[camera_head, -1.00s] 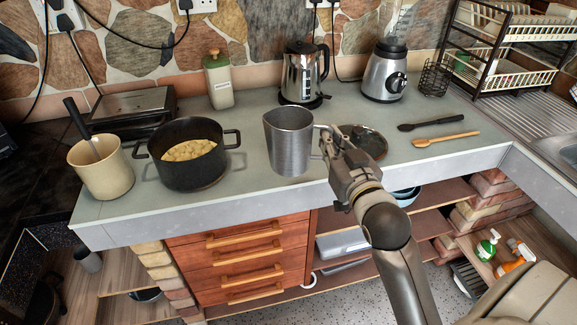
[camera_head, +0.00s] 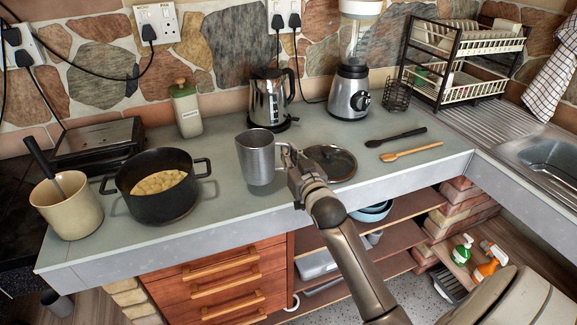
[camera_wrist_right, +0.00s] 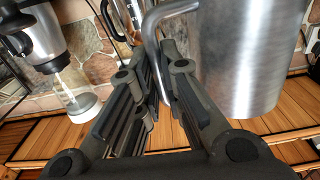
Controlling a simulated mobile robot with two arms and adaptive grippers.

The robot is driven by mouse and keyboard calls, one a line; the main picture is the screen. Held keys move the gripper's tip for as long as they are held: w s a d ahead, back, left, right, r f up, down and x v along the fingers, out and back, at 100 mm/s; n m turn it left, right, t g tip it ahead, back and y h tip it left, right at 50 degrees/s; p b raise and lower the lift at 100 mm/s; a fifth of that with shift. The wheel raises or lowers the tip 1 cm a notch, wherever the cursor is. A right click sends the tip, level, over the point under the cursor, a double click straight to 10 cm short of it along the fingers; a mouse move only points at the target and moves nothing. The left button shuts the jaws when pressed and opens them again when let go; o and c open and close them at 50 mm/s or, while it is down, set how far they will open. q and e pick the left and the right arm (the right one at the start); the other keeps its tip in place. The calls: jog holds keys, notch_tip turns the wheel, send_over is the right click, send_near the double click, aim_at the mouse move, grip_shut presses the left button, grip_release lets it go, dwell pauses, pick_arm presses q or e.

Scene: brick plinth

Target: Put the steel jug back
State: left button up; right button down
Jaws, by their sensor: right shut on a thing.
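The steel jug (camera_head: 257,160) is a grey metal cylinder. It is upright over the worktop, close to its front edge. I cannot tell whether its base touches the worktop. My right gripper (camera_head: 288,160) is at its right side, shut on the handle. In the right wrist view the jug (camera_wrist_right: 255,60) fills the upper right, and its bent handle (camera_wrist_right: 160,22) runs down between the fingers of the right gripper (camera_wrist_right: 152,75). My left gripper is not in view.
The black pot (camera_head: 160,205) of pale chunks stands left of the jug, with a cream crock (camera_head: 68,212) beyond. A glass lid (camera_head: 335,163) lies just right. The kettle (camera_head: 270,98) and blender (camera_head: 349,95) stand behind. Worktop between pot and kettle is clear.

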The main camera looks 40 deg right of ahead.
jog(key=f, duration=0.1)
jog(key=w+f, duration=0.1)
jog(key=f, duration=0.1)
jog(key=shift+w+d+f+p, duration=0.15)
jog(key=shift+d+f+p, duration=0.05)
jog(key=shift+f+p, duration=0.15)
jog(key=shift+f, duration=0.45)
jog(key=c, duration=1.6)
grip_release()
jog(key=shift+f, duration=0.1)
jog(key=shift+o, duration=0.2)
